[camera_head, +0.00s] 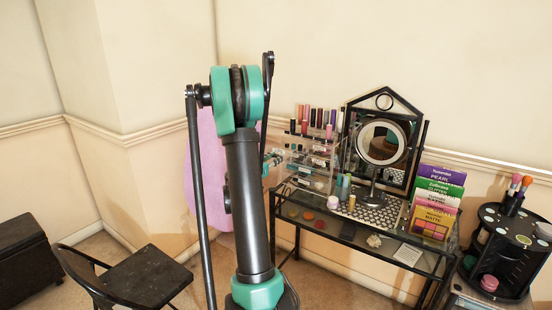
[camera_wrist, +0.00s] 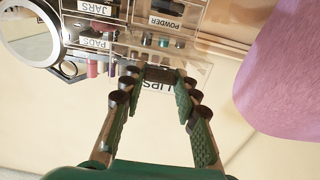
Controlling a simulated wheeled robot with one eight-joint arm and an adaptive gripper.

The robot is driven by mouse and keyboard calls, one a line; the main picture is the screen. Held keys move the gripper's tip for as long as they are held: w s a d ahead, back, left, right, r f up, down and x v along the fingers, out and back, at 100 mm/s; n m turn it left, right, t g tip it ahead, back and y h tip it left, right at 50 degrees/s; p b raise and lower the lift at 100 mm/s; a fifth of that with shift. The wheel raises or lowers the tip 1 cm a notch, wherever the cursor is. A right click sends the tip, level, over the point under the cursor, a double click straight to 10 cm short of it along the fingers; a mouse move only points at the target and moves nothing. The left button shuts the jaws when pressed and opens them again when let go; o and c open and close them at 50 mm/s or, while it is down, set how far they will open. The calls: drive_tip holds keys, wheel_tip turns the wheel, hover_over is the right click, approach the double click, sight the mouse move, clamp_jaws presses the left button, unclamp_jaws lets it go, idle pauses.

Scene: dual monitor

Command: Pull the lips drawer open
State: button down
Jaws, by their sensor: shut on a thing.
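The lips drawer (camera_wrist: 158,87) is a clear drawer with a "LIPS" label in the wrist view, partly hidden by my fingers. My gripper (camera_wrist: 158,77) has its dark, ridged green fingers on either side of a dark handle at the front of this drawer and is shut on it. In the head view my gripper (camera_head: 276,158) is at the left side of the clear organizer (camera_head: 318,160), mostly hidden behind my arm. I cannot tell how far the drawer is out.
Drawers labelled "JARS" (camera_wrist: 97,8), "PADS" (camera_wrist: 93,42) and "POWDER" (camera_wrist: 165,21) are close by. A round mirror (camera_head: 381,142) stands right of the organizer on the glass table (camera_head: 345,238). A pink chair back (camera_head: 205,170) is close on the left.

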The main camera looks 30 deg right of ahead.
drive_tip(key=c, duration=1.1)
unclamp_jaws()
drive_tip(key=v, duration=1.2)
